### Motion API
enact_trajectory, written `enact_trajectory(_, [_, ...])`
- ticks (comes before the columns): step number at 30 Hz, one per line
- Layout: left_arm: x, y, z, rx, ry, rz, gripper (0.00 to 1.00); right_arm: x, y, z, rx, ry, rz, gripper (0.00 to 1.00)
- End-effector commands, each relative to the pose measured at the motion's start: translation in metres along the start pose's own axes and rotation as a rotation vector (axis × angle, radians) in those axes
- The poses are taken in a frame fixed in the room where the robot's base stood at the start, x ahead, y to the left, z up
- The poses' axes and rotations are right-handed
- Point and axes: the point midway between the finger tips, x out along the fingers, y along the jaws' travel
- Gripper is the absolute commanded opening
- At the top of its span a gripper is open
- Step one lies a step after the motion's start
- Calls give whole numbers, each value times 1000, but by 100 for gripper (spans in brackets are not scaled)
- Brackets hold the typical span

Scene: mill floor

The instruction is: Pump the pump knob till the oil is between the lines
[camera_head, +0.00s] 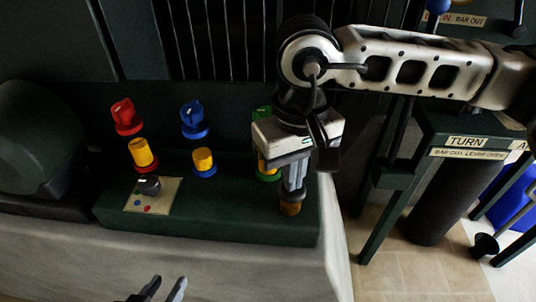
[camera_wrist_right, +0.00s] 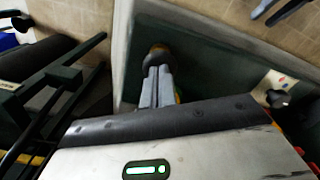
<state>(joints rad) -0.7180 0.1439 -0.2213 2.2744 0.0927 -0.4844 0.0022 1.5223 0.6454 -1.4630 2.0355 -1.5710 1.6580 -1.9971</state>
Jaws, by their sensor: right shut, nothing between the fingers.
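A short round amber-brown piece with a darker top, which looks like the pump knob (camera_head: 290,209), stands at the right end of the green console. My right gripper (camera_head: 293,194) points down with its fingers shut and empty, its tips at or just over this piece; I cannot tell whether they touch. In the right wrist view, the shut fingers (camera_wrist_right: 158,75) reach toward the same knob (camera_wrist_right: 158,50). My left gripper (camera_head: 168,286) is open and empty at the bottom edge, in front of the console. I cannot make out an oil level or its lines.
The green console (camera_head: 220,215) bears red (camera_head: 126,116), blue (camera_head: 194,119) and yellow knobs (camera_head: 142,153), a black knob (camera_head: 149,185) on a cream plate, and a green-based knob partly behind my right gripper. A green stand labelled TURN (camera_head: 468,141) is at right.

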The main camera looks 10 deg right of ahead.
Motion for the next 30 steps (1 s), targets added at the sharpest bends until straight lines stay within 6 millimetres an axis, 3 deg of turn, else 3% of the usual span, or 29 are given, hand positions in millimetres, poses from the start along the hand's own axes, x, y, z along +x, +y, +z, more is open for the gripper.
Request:
enact_trajectory(8, [-1,1,-2,2,4,4,36,1,0,0,-1,-1,0,0])
enact_trajectory(24, [-7,3,-13,1,-1,4,36,-34,0,0,-1,-1,0,0])
enact_trajectory(30, [-7,3,-12,1,-5,3,36,-38,0,0,0,-2,0,0])
